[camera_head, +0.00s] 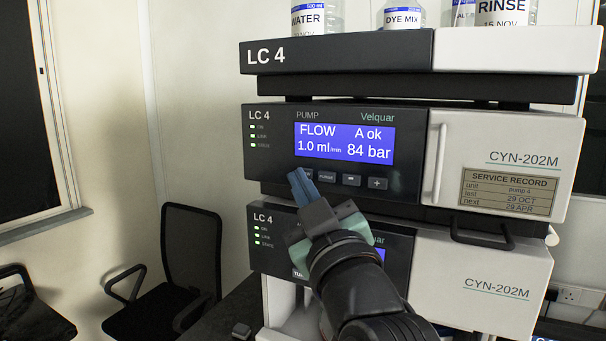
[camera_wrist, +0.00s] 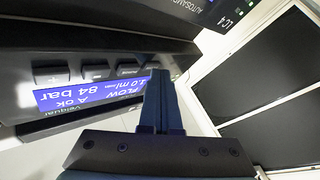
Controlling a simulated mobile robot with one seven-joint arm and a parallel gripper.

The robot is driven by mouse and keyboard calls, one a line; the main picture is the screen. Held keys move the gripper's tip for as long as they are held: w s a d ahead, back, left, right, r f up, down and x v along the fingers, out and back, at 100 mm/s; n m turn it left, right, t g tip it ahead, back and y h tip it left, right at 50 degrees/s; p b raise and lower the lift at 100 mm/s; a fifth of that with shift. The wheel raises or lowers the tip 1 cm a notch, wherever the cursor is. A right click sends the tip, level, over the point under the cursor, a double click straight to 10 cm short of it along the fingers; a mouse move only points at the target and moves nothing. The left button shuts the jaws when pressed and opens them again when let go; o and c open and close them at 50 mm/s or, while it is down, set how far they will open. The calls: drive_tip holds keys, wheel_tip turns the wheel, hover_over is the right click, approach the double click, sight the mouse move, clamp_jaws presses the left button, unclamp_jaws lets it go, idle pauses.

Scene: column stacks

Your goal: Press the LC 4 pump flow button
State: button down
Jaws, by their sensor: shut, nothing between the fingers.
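The LC 4 pump (camera_head: 275,170) is a dark-fronted unit with a lit blue display (camera_head: 345,143) reading FLOW, 1.0 ml/min, A ok and 84 bar. Under the display is a button row: a leftmost button (camera_head: 309,174) mostly covered by my finger, then PURGE (camera_head: 326,177), minus (camera_head: 351,180) and plus (camera_head: 377,183). The leftmost label is hidden. My gripper (camera_head: 297,174) is shut and empty, its blue fingertips over the row's left end. In the wrist view the fingertips (camera_wrist: 160,76) lie beside the PURGE button (camera_wrist: 128,71). I cannot tell whether they touch the panel.
A second LC 4 unit (camera_head: 262,262) sits directly below, partly behind my arm. Bottles, including WATER (camera_head: 318,18), stand on the top tray (camera_head: 340,52). A white door with a handle (camera_head: 439,163) is right of the panel. Chairs (camera_head: 178,255) stand at left.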

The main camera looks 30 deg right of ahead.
drive_tip(key=shift+s+a, duration=0.5)
drive_tip(key=shift+a, duration=0.15)
drive_tip(key=s+a, duration=0.1)
drive_tip(key=a, duration=0.1)
drive_tip(key=s+a, duration=0.2)
idle(0.5)
idle(0.6)
drive_tip(key=s+a+r+m+t+y+b, duration=0.1)
drive_tip(key=s+a+r+m+t, duration=0.1)
drive_tip(key=s+a+r, duration=0.3)
drive_tip(key=s+a+r+m+t+y+b, duration=0.1)
drive_tip(key=s+a+r+t, duration=0.3)
drive_tip(key=a, duration=0.6)
wheel_tip(320, 180, up, 2)
drive_tip(key=shift+s+r+m+y, duration=0.2)
drive_tip(key=shift+s+m+y, duration=0.2)
drive_tip(key=shift+s+y, duration=0.35)
